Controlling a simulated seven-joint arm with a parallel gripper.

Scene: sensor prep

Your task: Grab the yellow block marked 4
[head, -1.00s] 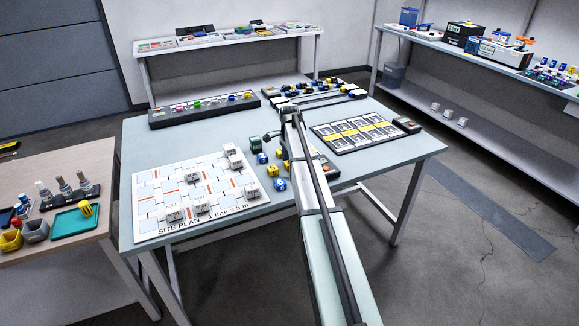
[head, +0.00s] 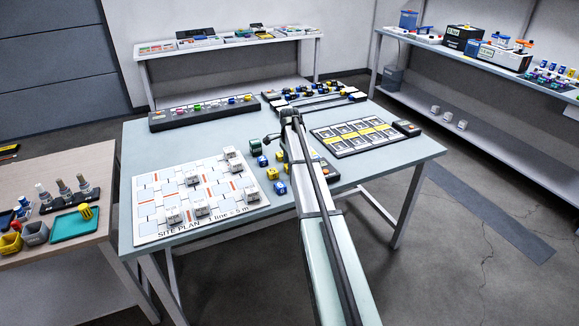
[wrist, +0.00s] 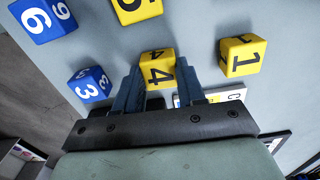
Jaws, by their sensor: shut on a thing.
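The yellow block marked 4 (wrist: 158,72) is in the middle of the wrist view, with a black 4 on the face toward the camera. My gripper (wrist: 160,64) has one dark blue finger on each side of it and is shut on it. Whether the block is clear of the table cannot be told. In the head view my arm hides the fingertips and this block.
Close around are a yellow block marked 1 (wrist: 240,57), another yellow block (wrist: 136,10), a blue block marked 3 (wrist: 89,86) and a blue block marked 6 and 9 (wrist: 43,19). The site plan board (head: 150,232) lies left on the table (head: 225,237).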

